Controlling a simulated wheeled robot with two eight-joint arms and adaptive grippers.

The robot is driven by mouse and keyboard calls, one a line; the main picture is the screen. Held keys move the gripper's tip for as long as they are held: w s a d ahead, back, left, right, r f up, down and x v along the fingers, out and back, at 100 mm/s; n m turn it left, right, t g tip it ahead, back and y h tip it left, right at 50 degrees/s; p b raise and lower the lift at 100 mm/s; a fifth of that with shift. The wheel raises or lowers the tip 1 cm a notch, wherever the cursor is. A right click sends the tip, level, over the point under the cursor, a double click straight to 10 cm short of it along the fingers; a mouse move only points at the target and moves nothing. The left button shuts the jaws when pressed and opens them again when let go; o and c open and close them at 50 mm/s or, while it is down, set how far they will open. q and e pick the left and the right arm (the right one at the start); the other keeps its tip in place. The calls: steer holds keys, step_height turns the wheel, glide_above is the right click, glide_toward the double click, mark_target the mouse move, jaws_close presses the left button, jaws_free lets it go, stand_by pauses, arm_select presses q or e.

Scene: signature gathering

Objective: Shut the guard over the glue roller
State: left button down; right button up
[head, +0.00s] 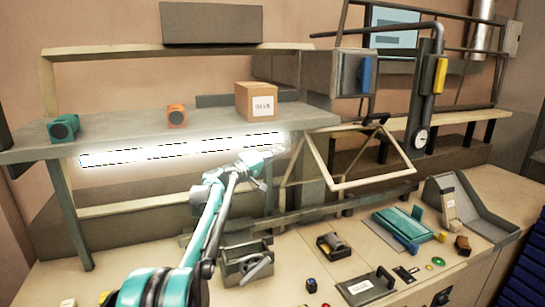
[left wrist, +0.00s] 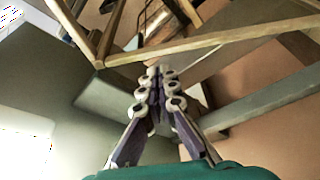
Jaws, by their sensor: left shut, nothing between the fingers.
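A pale open frame (head: 372,183), which looks like the guard, stands raised and tilted right of centre in the head view. Bars that seem to belong to it cross the top of the left wrist view (left wrist: 200,45). My left gripper (head: 277,152) is up in the air just left of the frame, below the shelf. Its fingers (left wrist: 158,75) are together and empty; whether they touch a bar, I cannot tell. I cannot make out the glue roller clearly. My right gripper is not in view.
A shelf (head: 150,131) with a lit tube (head: 180,150) under it runs behind my left arm. A carton (head: 257,101) stands on it. A clamp-like block (head: 245,264), a plate marked GLUE (head: 366,287) and a teal tray (head: 403,224) are on the bench.

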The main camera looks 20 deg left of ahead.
arm_select(q)
steer(key=shift+x, duration=1.5)
steer(key=shift+s, duration=0.1)
steer(key=s+d+f+m+h+b, duration=0.2)
steer(key=s+d+f+m+b, duration=0.1)
steer(key=f, duration=0.4)
steer(key=s+d+f+m+h+b, duration=0.1)
steer(key=s+d+f+m+b, duration=0.3)
steer(key=f, duration=0.4)
steer(key=shift+s+d+m+g+h, duration=0.35)
steer(key=shift+s+d+m, duration=0.35)
steer(key=shift+m, duration=0.5)
steer(key=shift+r, duration=0.15)
